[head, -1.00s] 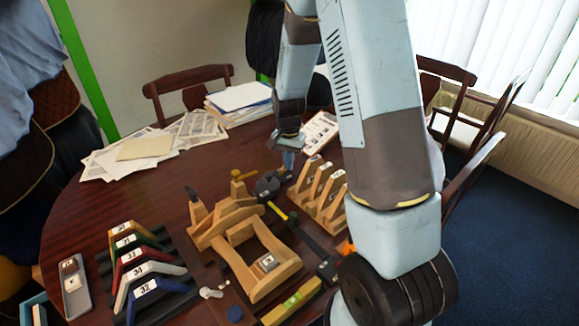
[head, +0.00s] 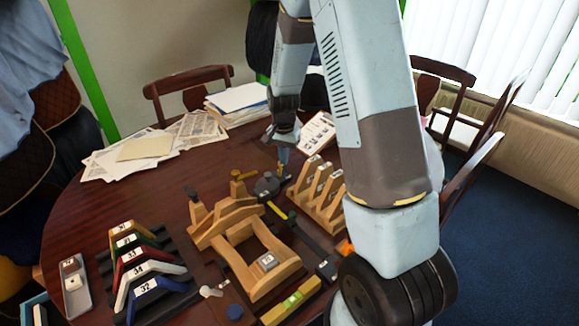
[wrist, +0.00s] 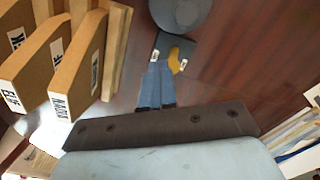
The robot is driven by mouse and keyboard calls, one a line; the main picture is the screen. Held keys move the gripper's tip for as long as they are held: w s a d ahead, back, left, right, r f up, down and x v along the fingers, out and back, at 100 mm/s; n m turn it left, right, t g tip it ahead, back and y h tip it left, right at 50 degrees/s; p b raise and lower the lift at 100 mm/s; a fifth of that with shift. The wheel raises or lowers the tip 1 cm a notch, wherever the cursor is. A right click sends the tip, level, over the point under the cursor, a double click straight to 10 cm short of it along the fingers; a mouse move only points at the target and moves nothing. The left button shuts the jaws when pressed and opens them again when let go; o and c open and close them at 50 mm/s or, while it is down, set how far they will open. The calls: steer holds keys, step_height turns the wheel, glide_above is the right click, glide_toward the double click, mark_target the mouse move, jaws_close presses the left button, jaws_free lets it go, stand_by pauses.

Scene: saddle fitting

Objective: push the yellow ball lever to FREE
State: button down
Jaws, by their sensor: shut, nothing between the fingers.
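The yellow ball lever (wrist: 174,53) shows in the wrist view on a small dark plate (wrist: 166,44) with two white labels, whose words are too small to read. The ball is nearer the right label. My gripper (wrist: 158,66) is shut and empty, its blue fingertips just left of and close to the ball; I cannot tell whether they touch. In the head view my gripper (head: 284,158) points down beside a dark round piece (head: 267,187), and the lever is too small to make out there.
A wooden rack (head: 318,190) with labelled slats stands close to the right of the gripper. A wooden saddle frame (head: 240,240) stands in front. Coloured numbered angle pieces (head: 140,262) sit at left. Papers (head: 135,152) lie at the back.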

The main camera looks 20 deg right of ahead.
mark_target(278, 173)
steer(key=shift+w+a+f, duration=0.4)
steer(key=shift+w+f, duration=0.05)
steer(key=shift+w, duration=0.05)
steer(key=shift+w+a, duration=0.15)
steer(key=shift+w, duration=0.15)
steer(key=shift+w+a+f, duration=0.1)
steer(key=shift+w+a, duration=0.1)
steer(key=shift+w, duration=0.3)
steer(key=shift+s, duration=0.25)
steer(key=shift+s+d, duration=0.2)
steer(key=shift+s, duration=0.15)
steer(key=shift+w+d+r, duration=0.1)
steer(key=shift+w+r, duration=0.05)
steer(key=shift+r, duration=0.85)
steer(key=shift+w+r, duration=0.1)
steer(key=shift+r, duration=2.6)
